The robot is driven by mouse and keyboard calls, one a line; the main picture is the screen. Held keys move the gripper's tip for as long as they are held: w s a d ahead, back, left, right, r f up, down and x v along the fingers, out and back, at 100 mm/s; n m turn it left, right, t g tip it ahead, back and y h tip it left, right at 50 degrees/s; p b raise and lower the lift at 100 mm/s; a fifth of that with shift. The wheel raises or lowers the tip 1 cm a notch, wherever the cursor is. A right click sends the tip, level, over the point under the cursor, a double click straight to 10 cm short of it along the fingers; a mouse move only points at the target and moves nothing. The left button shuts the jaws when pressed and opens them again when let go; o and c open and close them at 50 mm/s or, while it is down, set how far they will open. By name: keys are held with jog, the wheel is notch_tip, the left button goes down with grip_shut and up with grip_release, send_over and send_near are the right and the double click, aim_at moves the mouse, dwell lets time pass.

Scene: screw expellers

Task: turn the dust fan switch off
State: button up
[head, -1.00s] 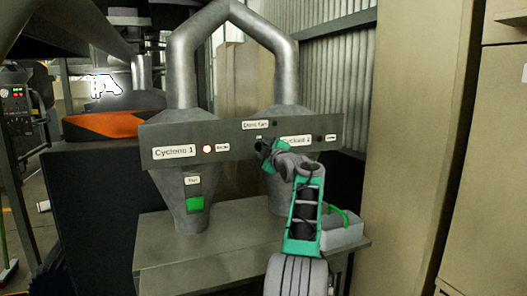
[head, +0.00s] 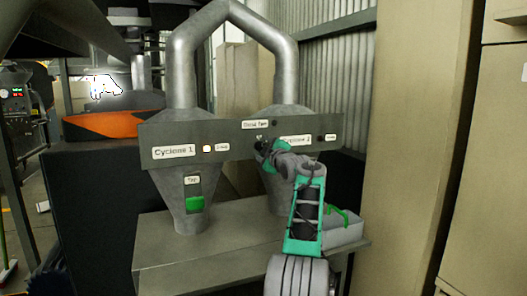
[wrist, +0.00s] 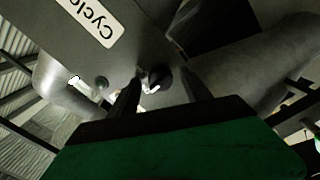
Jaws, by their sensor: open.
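The "Dust fan" label (head: 256,125) is at the top middle of the grey panel (head: 235,152). A dark round knob (wrist: 158,79) shows on the panel in the wrist view, with a small bright mark at its lower edge. I take it for the dust fan switch. My gripper (head: 262,146) is at the panel just below the label and hides most of the switch in the head view. In the wrist view my open gripper (wrist: 160,98) has one finger on each side of the knob. I cannot tell whether they touch it.
The panel also bears labels "Cyclone 1" (head: 174,152) and "Cyclone 2" (head: 296,140). Two metal cyclones join at a bent pipe (head: 183,70) behind it. A green switch (head: 195,203) sits below left. A metal table (head: 205,250) and a grey box (head: 343,232) are below.

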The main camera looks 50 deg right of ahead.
jog(key=b+v, duration=0.3)
jog(key=v, duration=0.4)
jog(key=shift+s, duration=0.15)
